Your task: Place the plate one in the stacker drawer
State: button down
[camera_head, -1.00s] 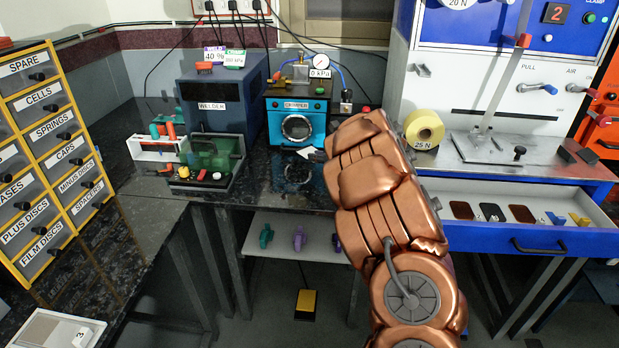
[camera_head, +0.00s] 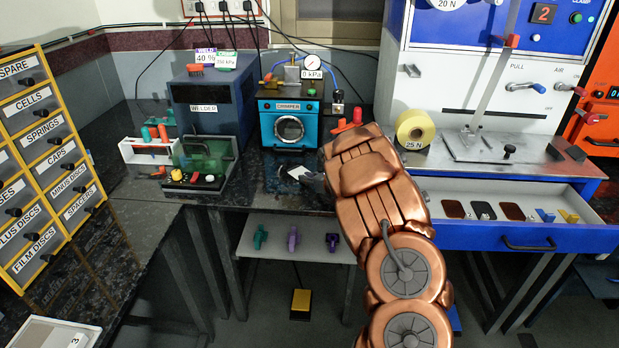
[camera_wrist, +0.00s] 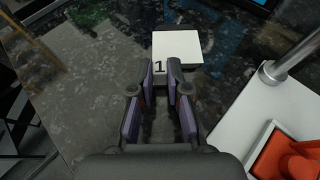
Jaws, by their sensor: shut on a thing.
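My gripper (camera_wrist: 160,76) is shut on plate one (camera_wrist: 178,48), a flat white plate with a tab marked "1". The plate sticks out beyond the fingertips, over the dark speckled bench. In the head view plate one (camera_head: 297,172) shows left of my gripper (camera_head: 314,181), in front of the blue crimper; the arm hides part of the gripper. An open blue drawer (camera_head: 472,237), which looks like the stacker drawer, is at the right under the blue and white machine. It holds several small plates and pieces and is apart from my gripper.
The crimper (camera_head: 290,122) and welder (camera_head: 213,112) stand at the back. A green rack (camera_head: 205,160) is at the left. A yellow 25 N roll (camera_head: 414,130) sits right of my arm. The wrist view shows a metal post (camera_wrist: 298,55) and a white surface (camera_wrist: 250,110) at the right.

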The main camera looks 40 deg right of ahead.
jog(key=shift+f+b, duration=0.15)
jog(key=shift+b, duration=0.15)
jog(key=c, duration=1.1)
grip_release()
jog(key=shift+c, duration=0.2)
